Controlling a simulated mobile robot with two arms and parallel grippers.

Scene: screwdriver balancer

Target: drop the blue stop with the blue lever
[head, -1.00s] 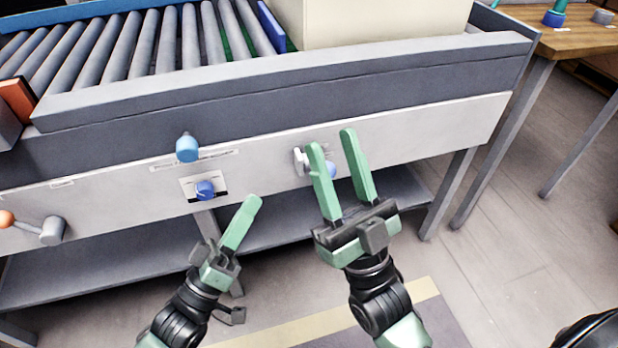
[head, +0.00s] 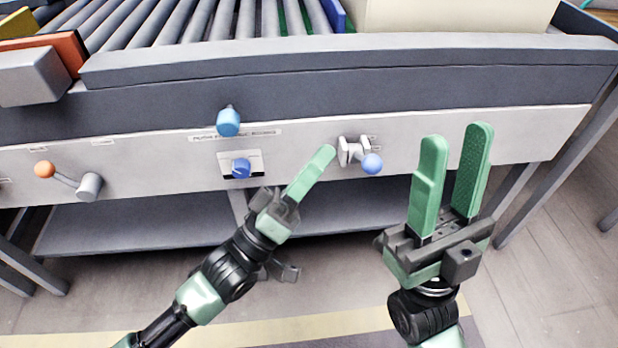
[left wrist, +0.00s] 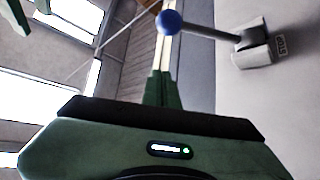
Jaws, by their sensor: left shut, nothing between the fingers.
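The blue lever (head: 372,163) has a round blue knob on a short arm from a grey mount on the white front panel. In the left wrist view its knob (left wrist: 169,21) is just beyond the fingertips, with its arm running right to the mount. My left gripper (head: 326,153) is shut and empty, left of the lever; its fingers also show in the left wrist view (left wrist: 160,75). I cannot tell whether they touch the knob. The blue stop (head: 334,14) is a plate standing up at the rollers, beside the box. My right gripper (head: 457,134) is open and empty, right of the lever.
A large pale box (head: 450,15) sits on the conveyor. The panel also holds a light blue knob (head: 228,122), a blue dial (head: 241,168) and an orange-knobbed lever (head: 60,178). An orange plate (head: 65,48) stands at left. A shelf (head: 150,222) lies below.

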